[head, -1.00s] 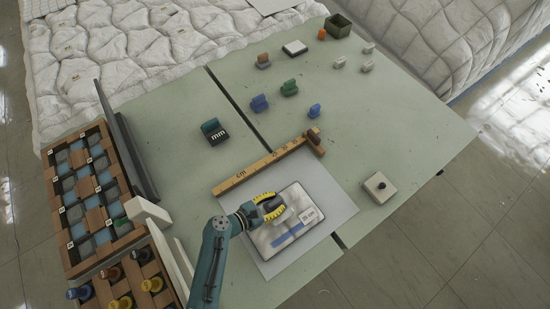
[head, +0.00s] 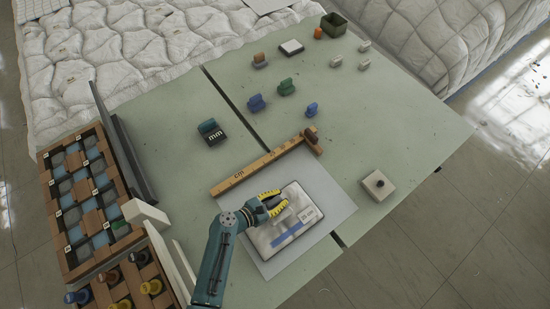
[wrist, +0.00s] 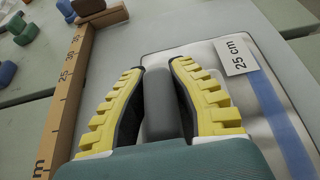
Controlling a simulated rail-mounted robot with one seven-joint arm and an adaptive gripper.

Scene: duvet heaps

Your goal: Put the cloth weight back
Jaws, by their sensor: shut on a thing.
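My gripper (head: 277,203) is over the left part of a pale padded sample (head: 290,240). In the wrist view its yellow-ribbed fingers (wrist: 158,68) are shut on a dark grey upright grip (wrist: 160,105), which appears to be the cloth weight's handle. The weight's lower part is hidden by the fingers and wrist, so I cannot tell whether it touches the sample. The sample carries a "25 cm" label (head: 307,214) and a blue stripe (head: 288,235). It lies on a light grey sheet (head: 335,196). Which place is the weight's own cannot be told.
A wooden ruler (head: 245,174) with a brown end block (head: 311,135) borders the sheet. A teal-handled "mm" block (head: 212,133) stands left. A square block with a black knob (head: 377,185) stands right. A compartmented wooden rack (head: 83,200) lies left, beside a dark upright panel (head: 125,150).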

